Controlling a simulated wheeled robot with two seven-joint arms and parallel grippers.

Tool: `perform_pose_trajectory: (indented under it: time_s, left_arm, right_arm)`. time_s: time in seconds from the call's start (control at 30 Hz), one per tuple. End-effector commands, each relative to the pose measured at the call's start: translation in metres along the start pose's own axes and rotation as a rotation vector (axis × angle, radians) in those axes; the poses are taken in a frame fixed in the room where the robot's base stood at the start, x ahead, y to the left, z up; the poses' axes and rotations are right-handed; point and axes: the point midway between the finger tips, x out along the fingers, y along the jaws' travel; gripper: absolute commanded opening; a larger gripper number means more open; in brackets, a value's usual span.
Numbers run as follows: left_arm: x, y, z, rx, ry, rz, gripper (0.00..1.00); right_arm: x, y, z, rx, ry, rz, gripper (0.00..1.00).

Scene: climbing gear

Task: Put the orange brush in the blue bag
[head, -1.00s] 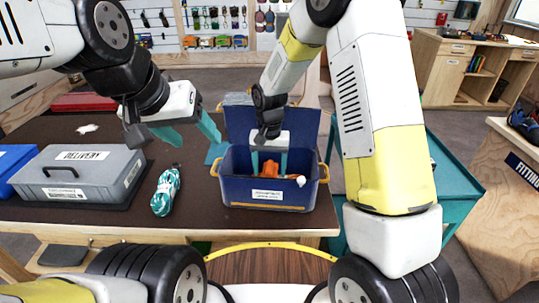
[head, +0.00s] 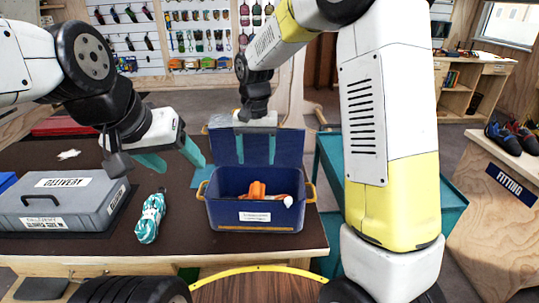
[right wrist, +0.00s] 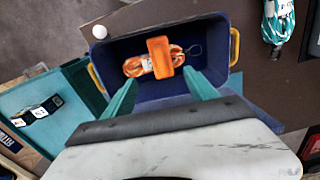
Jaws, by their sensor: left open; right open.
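The orange brush (head: 257,190) lies inside the open blue bag (head: 232,213), on the table in the head view. In the right wrist view the brush (right wrist: 159,57) rests across an orange and white rope coil (right wrist: 137,66) in the bag (right wrist: 205,29). My right gripper (head: 256,150) is open and empty above the bag, its fingers apart from the brush. Its teal fingers (right wrist: 160,90) also show in the right wrist view. My left gripper (head: 172,155) is open and empty above the table, left of the bag.
A grey delivery case (head: 62,207) and a teal-white rope bundle (head: 151,217) lie left of the bag. A small white round thing (right wrist: 99,31) is at the bag's rim. A teal cart (head: 328,178) stands to the right.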

Motion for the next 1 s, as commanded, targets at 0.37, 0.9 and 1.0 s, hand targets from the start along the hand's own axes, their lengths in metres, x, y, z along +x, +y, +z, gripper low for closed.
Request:
perform_pose_trajectory:
  time_s: [0.37,0.9,1.0]
  left_arm:
    - [0.000,0.000,0.000,0.000,0.000,0.000,0.63]
    - [0.000,0.000,0.000,0.000,0.000,0.000,0.63]
    - [0.000,0.000,0.000,0.000,0.000,0.000,0.63]
  right_arm:
    - [-0.101,0.089,0.075,-0.052,0.214,-0.150,0.67]
    - [-0.129,0.153,0.193,-0.139,0.526,-0.200,0.67]
    - [-0.129,0.154,0.195,-0.142,0.533,-0.199,0.67]
